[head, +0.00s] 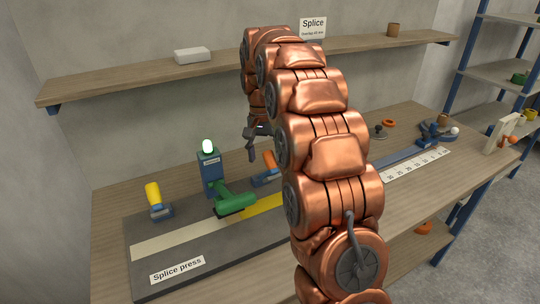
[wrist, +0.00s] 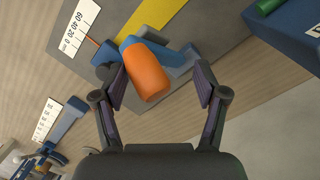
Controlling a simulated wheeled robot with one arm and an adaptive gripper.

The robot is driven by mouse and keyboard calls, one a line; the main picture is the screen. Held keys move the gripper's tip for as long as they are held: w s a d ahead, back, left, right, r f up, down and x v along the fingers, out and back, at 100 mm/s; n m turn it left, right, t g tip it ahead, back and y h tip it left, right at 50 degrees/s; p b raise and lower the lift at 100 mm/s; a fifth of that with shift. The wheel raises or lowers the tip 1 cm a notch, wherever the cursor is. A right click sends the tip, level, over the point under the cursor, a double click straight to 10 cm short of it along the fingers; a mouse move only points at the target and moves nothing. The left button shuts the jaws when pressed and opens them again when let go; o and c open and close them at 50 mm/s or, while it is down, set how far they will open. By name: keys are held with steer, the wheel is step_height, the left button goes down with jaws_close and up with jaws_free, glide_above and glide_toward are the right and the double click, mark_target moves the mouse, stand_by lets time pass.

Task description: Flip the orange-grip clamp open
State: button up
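The orange-grip clamp shows in the head view (head: 268,168), at the back edge of the dark splice press (head: 230,252), partly hidden by my arm. In the wrist view its orange grip (wrist: 147,75) lies tilted between my finger pads, closer to the left one, on a blue and grey base. My gripper (wrist: 158,80) is open, with a clear gap at the right finger; whether the left pad touches the grip I cannot tell. In the head view my gripper (head: 256,143) points down just behind the clamp.
A yellow-grip clamp (head: 154,198), a green handle (head: 235,204) and a blue post with a lit green lamp (head: 210,168) stand left of the orange clamp. A yellow strip (head: 262,207) lies on the press. A shelf (head: 130,82) runs along the wall above.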

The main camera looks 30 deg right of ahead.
steer(key=shift+w+d+f, duration=0.1)
steer(key=shift+w+f, duration=0.25)
steer(key=shift+s+d+r, duration=0.1)
steer(key=shift+s+r, duration=0.2)
steer(key=shift+s, duration=0.05)
steer(key=shift+r, duration=0.1)
steer(key=shift+w+d+r, duration=0.1)
steer(key=shift+w+r, duration=0.1)
steer(key=shift+r, duration=1.6)
steer(key=shift+w+r, duration=0.2)
steer(key=shift+r, duration=1.55)
steer(key=shift+r, duration=0.1)
